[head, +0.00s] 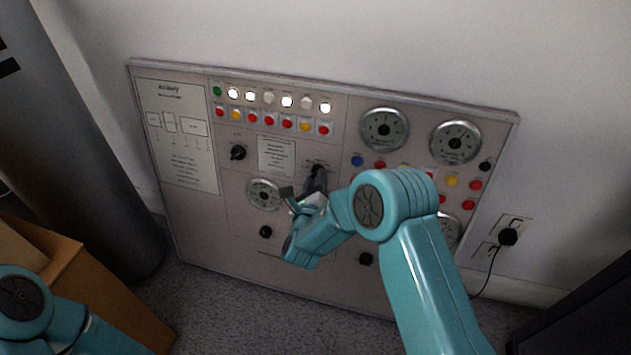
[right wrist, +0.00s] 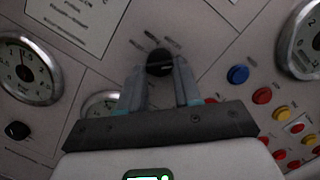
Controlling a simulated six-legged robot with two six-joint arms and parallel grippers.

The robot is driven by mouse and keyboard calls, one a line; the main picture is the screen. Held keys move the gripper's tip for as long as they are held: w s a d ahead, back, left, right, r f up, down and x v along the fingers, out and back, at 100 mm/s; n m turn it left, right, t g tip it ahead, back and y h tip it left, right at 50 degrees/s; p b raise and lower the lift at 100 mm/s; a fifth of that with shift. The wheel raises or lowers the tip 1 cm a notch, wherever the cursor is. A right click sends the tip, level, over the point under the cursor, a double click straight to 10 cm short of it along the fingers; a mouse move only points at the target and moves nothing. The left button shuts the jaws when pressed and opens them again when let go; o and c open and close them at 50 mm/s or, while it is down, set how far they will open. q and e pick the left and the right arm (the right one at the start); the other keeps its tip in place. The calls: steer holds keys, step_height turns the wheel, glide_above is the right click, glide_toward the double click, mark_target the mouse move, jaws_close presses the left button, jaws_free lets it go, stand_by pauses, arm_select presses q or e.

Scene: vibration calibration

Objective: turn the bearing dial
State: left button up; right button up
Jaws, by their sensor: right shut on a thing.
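The control panel (head: 190,240) leans against the wall in the head view, carrying gauges, lights, buttons and black knobs. My right gripper (head: 314,184) reaches its middle and is shut on a black dial. In the right wrist view the dial (right wrist: 160,62) sits between the two fingertips of the right gripper (right wrist: 159,75), with small printed marks around it. My gripper and arm hide part of the dial and the lower right of the panel in the head view. My left arm shows at the lower left, but its gripper is out of view.
A round gauge (head: 264,194) lies left of my right gripper. A blue button (right wrist: 238,75) and several red and yellow ones lie to its right. A cardboard box (head: 100,290) and a dark column (head: 80,130) stand at left. A black plug (head: 508,237) is in the wall socket.

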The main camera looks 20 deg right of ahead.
steer(key=o, duration=1)
steer(key=shift+o, duration=0.2)
steer(key=f+p+v, duration=0.1)
steer(key=p+v, duration=0.1)
steer(key=v, duration=1.4)
steer(key=shift+s+r, duration=0.15)
steer(key=shift+r, duration=0.35)
